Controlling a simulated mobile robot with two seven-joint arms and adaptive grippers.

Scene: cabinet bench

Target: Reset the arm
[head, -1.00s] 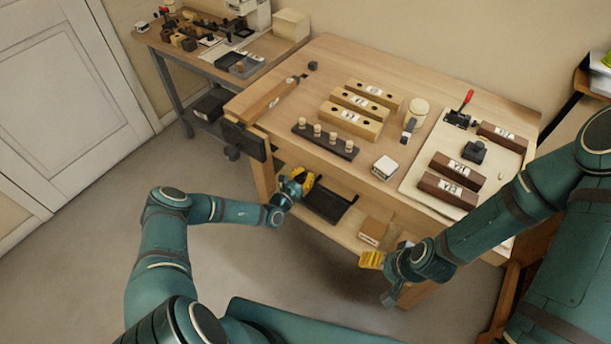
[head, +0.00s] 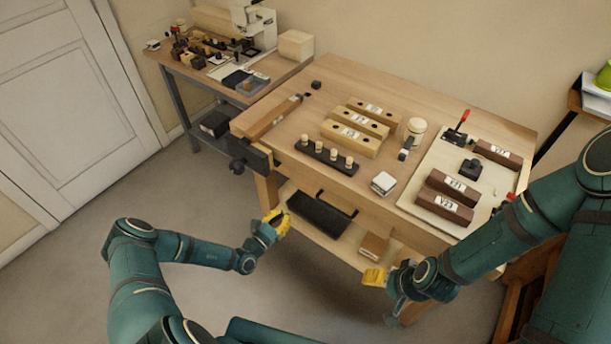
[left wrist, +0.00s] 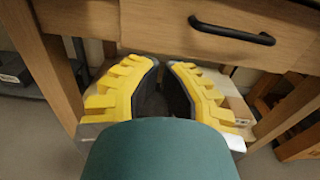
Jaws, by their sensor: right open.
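My left gripper (head: 279,222) is in front of the bench's left front leg, below the bench top, in the head view. In the left wrist view its yellow fingers (left wrist: 162,66) have tips close together with a narrow gap and nothing seen between them. They point at the bench's front. My right gripper (head: 374,277) is open with yellow fingers, near the lower shelf's front edge and apart from the small cardboard box (head: 374,246). I see nothing held in it.
The workbench (head: 440,110) carries labelled wooden blocks (head: 351,138), a dark peg rack (head: 326,157) and a pale board (head: 425,167). A black drawer handle (left wrist: 232,32) juts out near my left fingers. A side table (head: 203,75) stands behind left. The floor (head: 70,250) at left is clear.

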